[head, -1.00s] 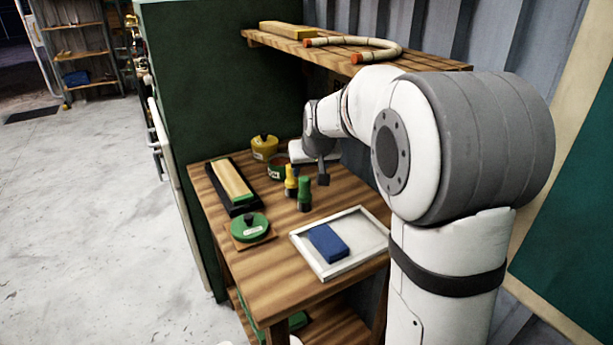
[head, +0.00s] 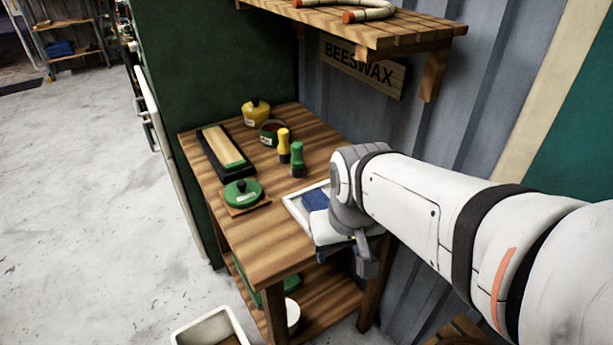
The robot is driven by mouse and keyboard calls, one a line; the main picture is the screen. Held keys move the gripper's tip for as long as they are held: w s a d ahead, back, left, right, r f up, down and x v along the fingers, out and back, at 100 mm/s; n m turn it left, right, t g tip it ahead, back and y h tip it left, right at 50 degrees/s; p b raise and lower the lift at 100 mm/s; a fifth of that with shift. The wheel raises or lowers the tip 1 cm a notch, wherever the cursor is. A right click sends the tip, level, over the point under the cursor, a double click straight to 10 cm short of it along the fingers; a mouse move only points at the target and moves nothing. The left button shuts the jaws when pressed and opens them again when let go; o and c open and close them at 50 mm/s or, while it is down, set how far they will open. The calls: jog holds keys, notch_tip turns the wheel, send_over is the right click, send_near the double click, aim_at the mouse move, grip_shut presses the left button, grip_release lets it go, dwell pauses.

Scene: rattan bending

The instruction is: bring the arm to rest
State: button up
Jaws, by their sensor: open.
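My gripper (head: 345,258) is at the front right of the wooden table (head: 265,245), near the table's right edge. It points downward and its jaws are open. I see nothing between the jaws. My arm reaches in from the right and its wrist hides part of the white-framed tray (head: 292,207). A blue block (head: 316,200) lies in that tray, partly hidden by the wrist.
On the table stand a yellow pot (head: 256,113), an open green tin (head: 272,132), a yellow bottle (head: 283,145), a green bottle (head: 297,160), a black-based block (head: 224,150) and a green-lidded tin (head: 242,193). A shelf (head: 400,38) overhangs behind. A white bin (head: 210,328) is below.

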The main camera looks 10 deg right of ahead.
jog(key=shift+s, duration=0.1)
jog(key=p+v, duration=0.3)
jog(key=shift+w+r, duration=0.25)
jog(key=shift+r, duration=0.05)
